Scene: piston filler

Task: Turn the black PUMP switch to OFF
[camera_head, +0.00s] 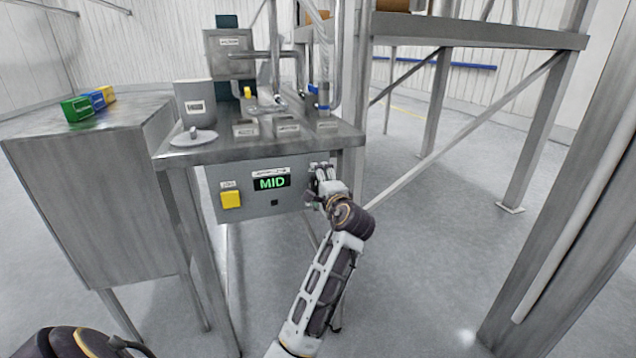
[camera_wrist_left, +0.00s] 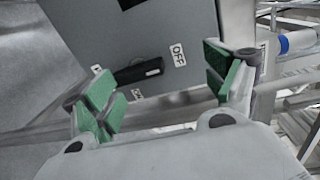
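The black PUMP switch (camera_wrist_left: 138,72) is a bar-shaped knob on a grey panel in the left wrist view. Its right end, with a pale mark, lies just short of the OFF label (camera_wrist_left: 178,54). Two other small labels sit to its left and below; they are hard to read. My left gripper (camera_wrist_left: 162,82) is open, its green-padded fingers apart on either side of the switch; I see no contact. In the head view my left gripper (camera_head: 321,178) is at the right end of the panel and hides the switch. My right gripper is not in view.
Steel frame legs (camera_head: 430,100) stand to the right, with open floor between.

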